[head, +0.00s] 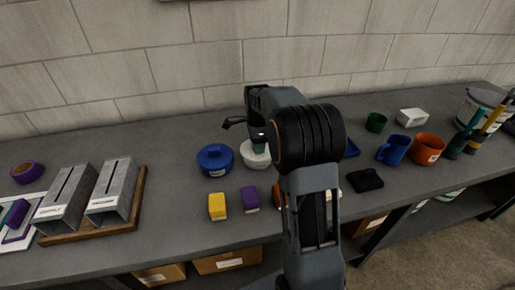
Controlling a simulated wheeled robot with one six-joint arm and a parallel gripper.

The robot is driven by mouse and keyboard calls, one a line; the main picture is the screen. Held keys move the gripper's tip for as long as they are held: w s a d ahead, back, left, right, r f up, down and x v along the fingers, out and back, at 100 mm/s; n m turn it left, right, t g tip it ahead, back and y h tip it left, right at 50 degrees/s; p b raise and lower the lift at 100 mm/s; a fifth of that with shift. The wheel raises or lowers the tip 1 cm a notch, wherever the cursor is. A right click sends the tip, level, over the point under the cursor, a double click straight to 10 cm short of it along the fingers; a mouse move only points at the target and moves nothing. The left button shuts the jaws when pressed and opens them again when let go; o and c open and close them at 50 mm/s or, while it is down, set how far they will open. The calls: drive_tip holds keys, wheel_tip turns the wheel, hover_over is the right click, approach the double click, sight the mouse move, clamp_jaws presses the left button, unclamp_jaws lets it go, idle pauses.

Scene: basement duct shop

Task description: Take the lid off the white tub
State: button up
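The white tub (254,160) stands on the grey bench, left of the middle and close to my arm. Its right side and much of its top are hidden behind my arm and gripper. A small dark green part shows just above it; I cannot tell whether this is on the tub or its lid. My gripper (250,130) is above the tub, with a dark finger sticking out to the left. The fingertips are mostly hidden by my own arm, so I cannot tell if they touch the lid or how far apart they are.
A yellow block (217,206) and a purple block (250,198) lie in front. Grey slotted boxes (111,189) stand left. The wall is behind.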

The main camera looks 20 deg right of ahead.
clamp_jaws()
drive_tip(key=shift+r, duration=0.15)
